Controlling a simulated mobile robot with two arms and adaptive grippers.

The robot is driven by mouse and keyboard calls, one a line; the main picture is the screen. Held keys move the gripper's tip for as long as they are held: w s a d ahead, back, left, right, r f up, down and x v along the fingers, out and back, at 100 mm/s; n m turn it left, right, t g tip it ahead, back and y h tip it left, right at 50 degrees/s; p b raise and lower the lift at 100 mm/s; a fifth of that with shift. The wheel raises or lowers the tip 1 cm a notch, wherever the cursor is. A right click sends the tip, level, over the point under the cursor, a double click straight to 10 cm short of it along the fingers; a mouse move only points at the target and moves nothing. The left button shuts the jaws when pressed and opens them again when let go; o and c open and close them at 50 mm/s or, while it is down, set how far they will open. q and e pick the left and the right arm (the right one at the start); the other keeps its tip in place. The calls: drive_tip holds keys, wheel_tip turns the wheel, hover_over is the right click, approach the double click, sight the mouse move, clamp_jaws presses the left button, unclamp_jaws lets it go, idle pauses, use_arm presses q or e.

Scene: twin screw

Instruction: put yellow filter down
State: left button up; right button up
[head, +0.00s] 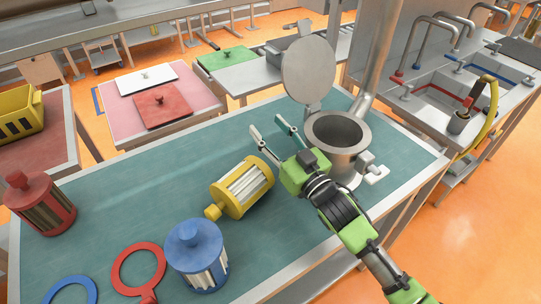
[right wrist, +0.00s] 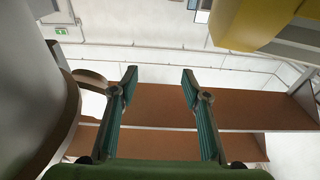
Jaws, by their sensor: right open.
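The yellow filter (head: 242,188), with white pleats and a yellow knob at its lower-left end, appears to lie on its side on the teal-topped table (head: 130,190). My right gripper (head: 267,124) is open and empty, beyond and to the right of the filter and apart from it. In the right wrist view, its two fingers (right wrist: 158,76) are spread with nothing between them. Part of the yellow filter (right wrist: 240,22) fills the top right corner there, outside the fingers. My left gripper is not in view.
A steel pot (head: 340,140) with its round lid (head: 308,70) raised stands just right of my right gripper. A blue filter (head: 196,255), a red filter (head: 40,205), a red ring (head: 120,268) and a blue ring (head: 70,284) are on the table. Its left-centre is clear.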

clamp_jaws()
unclamp_jaws()
